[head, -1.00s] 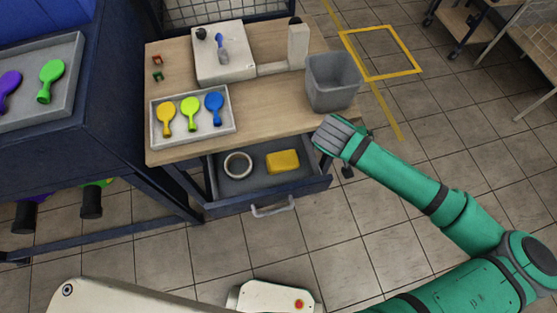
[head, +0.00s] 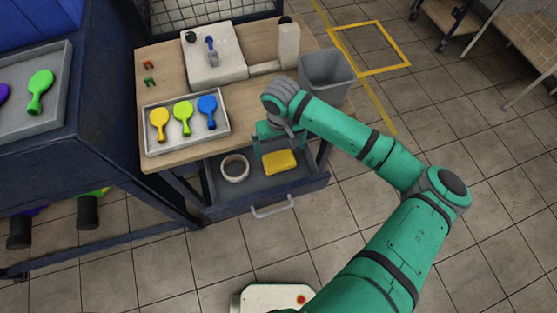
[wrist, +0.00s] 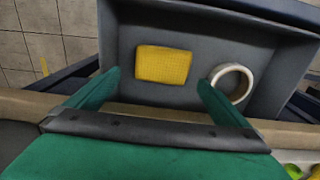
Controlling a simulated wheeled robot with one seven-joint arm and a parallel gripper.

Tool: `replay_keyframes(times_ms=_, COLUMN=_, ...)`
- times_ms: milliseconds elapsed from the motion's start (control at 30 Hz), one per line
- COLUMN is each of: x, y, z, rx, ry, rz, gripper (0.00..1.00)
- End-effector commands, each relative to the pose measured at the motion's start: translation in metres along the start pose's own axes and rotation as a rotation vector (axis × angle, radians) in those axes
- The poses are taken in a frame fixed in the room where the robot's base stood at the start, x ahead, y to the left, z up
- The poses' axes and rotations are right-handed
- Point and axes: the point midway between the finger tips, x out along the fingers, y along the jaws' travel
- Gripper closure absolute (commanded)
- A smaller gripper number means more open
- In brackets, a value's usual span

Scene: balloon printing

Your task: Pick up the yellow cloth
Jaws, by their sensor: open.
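The yellow cloth (head: 280,162) is a folded rectangular pad lying flat in the open drawer (head: 312,184) under the wooden table. In the wrist view the cloth (wrist: 163,64) lies on the grey drawer floor, ahead of and between my two green fingers. My gripper (wrist: 160,85) is open and empty. In the head view my gripper (head: 272,145) points down at the table's front edge, just above and behind the cloth. The fingers do not appear to touch the cloth.
A roll of tape (head: 235,168) lies left of the cloth in the drawer, close to one finger in the wrist view. The table's front edge (wrist: 140,112) is near the fingers.

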Motion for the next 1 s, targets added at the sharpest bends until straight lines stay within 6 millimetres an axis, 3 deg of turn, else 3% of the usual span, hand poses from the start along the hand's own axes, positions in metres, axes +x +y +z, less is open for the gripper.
replay_keyframes(times_ms=267, x=0.021, y=-0.002, z=0.001, rx=0.000, ry=0.000, rz=0.000, gripper=0.00)
replay_keyframes(times_ms=567, x=0.059, y=-0.005, z=0.002, rx=0.000, ry=0.000, rz=0.001, gripper=0.00)
replay_keyframes(times_ms=800, x=0.063, y=-0.005, z=0.002, rx=-0.001, ry=0.001, rz=0.001, gripper=0.00)
replay_keyframes(times_ms=833, x=0.063, y=-0.005, z=0.002, rx=-0.001, ry=0.001, rz=0.001, gripper=0.02)
replay_keyframes(times_ms=967, x=0.063, y=-0.005, z=0.002, rx=-0.002, ry=0.001, rz=0.001, gripper=0.33)
replay_keyframes(times_ms=1000, x=0.063, y=-0.005, z=0.002, rx=-0.002, ry=0.001, rz=0.001, gripper=0.36)
